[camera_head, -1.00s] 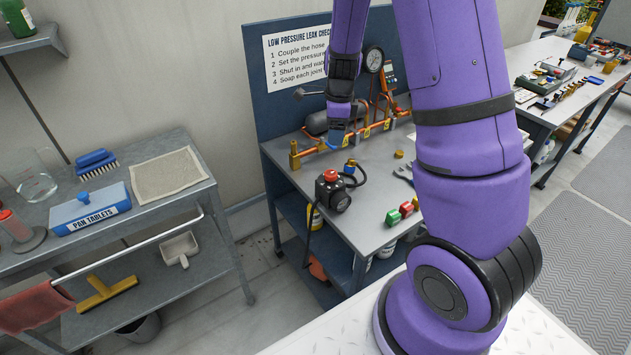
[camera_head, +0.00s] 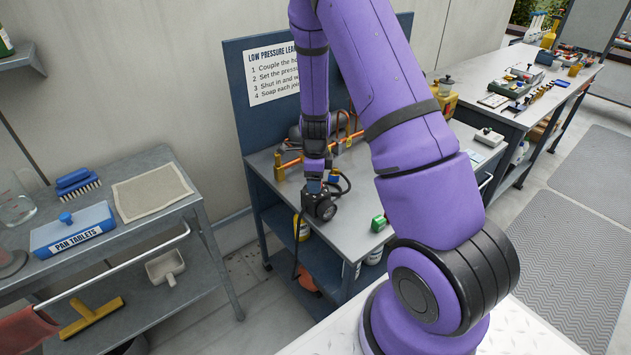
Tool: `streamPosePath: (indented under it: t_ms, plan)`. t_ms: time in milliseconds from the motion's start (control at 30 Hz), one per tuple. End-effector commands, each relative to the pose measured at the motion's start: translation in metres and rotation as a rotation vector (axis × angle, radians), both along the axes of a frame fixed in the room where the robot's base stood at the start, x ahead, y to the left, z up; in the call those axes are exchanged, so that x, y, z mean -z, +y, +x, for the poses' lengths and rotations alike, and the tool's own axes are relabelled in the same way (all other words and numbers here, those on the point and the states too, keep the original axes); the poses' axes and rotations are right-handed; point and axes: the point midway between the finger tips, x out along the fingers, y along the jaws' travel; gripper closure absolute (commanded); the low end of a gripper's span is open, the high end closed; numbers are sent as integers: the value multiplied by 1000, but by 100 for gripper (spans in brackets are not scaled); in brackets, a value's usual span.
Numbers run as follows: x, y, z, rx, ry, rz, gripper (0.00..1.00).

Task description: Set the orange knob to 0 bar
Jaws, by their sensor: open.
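The black regulator device (camera_head: 319,206) with a round dial on its front stands on the grey bench top near the front left edge. Its red-orange top knob, seen earlier, is now hidden behind my gripper. My gripper (camera_head: 314,186) points straight down at the top of this device, with its fingertips at knob height. It is open. I cannot tell whether the fingers touch the knob, and the dial reading is too small to read.
The bench (camera_head: 352,229) has a blue back panel with a printed instruction sign (camera_head: 272,76). Copper pipework (camera_head: 290,163) runs behind my gripper. A black hose lies beside the device. A green block (camera_head: 378,223) sits to its right. A cart (camera_head: 141,236) stands at left.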

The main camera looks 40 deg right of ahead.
Motion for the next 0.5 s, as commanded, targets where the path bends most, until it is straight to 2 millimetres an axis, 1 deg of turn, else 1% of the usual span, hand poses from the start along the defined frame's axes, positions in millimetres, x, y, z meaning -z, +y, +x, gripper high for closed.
streamPosePath:
  t_ms: [133,400,433,467,500]
  plan:
    - [8,0,0,1,-1,0,33]
    - [9,0,0,0,-1,0,33]
    - [9,0,0,0,-1,0,35]
    - [9,0,0,0,-1,0,42]
    - [9,0,0,0,-1,0,51]
